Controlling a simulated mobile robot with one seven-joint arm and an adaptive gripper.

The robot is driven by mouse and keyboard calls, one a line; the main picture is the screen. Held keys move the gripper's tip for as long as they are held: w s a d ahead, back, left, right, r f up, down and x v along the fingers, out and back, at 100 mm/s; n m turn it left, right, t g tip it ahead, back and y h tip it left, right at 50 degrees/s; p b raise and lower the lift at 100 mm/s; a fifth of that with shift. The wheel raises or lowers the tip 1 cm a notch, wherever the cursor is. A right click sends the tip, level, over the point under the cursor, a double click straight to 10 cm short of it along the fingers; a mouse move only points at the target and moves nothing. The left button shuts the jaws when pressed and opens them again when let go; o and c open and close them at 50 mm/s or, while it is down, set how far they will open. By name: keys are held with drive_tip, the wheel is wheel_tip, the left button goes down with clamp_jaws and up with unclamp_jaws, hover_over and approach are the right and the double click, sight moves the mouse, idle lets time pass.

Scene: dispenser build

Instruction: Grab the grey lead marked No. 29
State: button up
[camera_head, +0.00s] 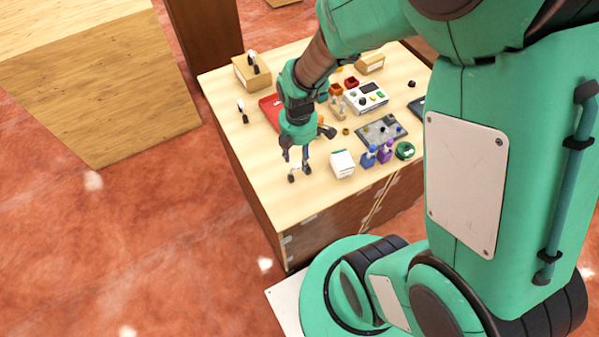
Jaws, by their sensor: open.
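My gripper (299,174) is open and points down over the near left part of the table. Its fingers are apart, and I see nothing clearly held between them. I cannot pick out a grey lead marked No. 29; no marking is readable at this size. A grey tray-like plate (372,135) with small dark pieces on it lies to the right of my gripper. A small dark-and-white item (242,110) stands near the table's left edge. A similar one (252,60) is at the wooden block. My arm hides part of the table behind the gripper.
On the wooden table (228,118) are a white box (342,164), blue bottle (368,157), purple bottle (385,153), green round item (405,150), white device (367,97), red flat item (270,108) and wooden block (248,77). The front left tabletop is mostly clear.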

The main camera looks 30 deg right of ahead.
sight(299, 164)
drive_tip(key=shift+f, duration=2.3)
clamp_jaws()
